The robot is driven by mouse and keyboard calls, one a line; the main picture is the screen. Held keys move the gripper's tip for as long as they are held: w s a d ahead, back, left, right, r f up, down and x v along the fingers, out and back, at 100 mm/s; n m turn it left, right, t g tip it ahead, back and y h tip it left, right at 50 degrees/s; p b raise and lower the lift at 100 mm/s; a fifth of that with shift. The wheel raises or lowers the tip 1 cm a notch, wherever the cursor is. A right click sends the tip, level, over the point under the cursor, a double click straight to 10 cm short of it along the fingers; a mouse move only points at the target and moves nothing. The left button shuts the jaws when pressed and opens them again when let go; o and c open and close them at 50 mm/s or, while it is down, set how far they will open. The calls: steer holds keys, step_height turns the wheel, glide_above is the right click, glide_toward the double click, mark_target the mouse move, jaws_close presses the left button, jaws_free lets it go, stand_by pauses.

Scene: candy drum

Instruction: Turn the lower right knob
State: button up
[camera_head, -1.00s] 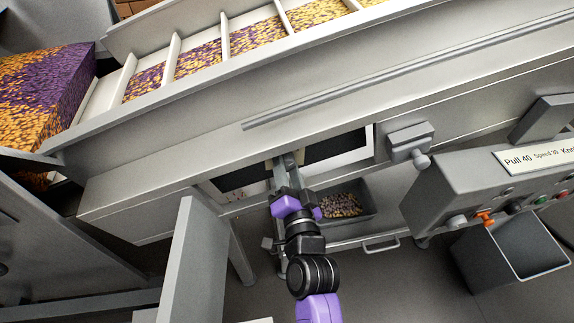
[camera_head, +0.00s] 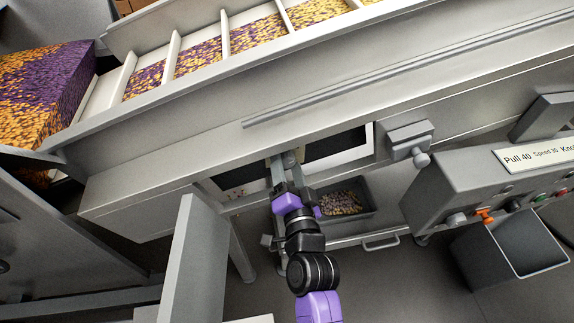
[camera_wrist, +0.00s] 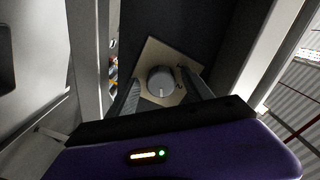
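A round grey knob (camera_wrist: 160,82) with a pale pointer mark near its lower edge sits on a square beige plate (camera_wrist: 152,52) in the wrist view. My gripper (camera_wrist: 161,80) is open, with one dark finger on each side of the knob. The fingertips reach to about the level of the knob; I cannot tell whether either touches it. In the head view my gripper (camera_head: 284,166) reaches into the opening below the conveyor. The knob cannot be made out clearly there.
A grey bin of candy (camera_head: 345,203) stands just right of my gripper. An open grey door (camera_head: 190,262) is at lower left. A control box (camera_head: 470,180) with several buttons and an orange knob (camera_head: 486,215) is at right. Metal posts (camera_wrist: 92,55) flank the knob.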

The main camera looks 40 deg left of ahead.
steer(key=b+v, duration=0.1)
steer(key=v, duration=0.7)
steer(key=shift+b, duration=0.3)
steer(key=shift+a, duration=0.1)
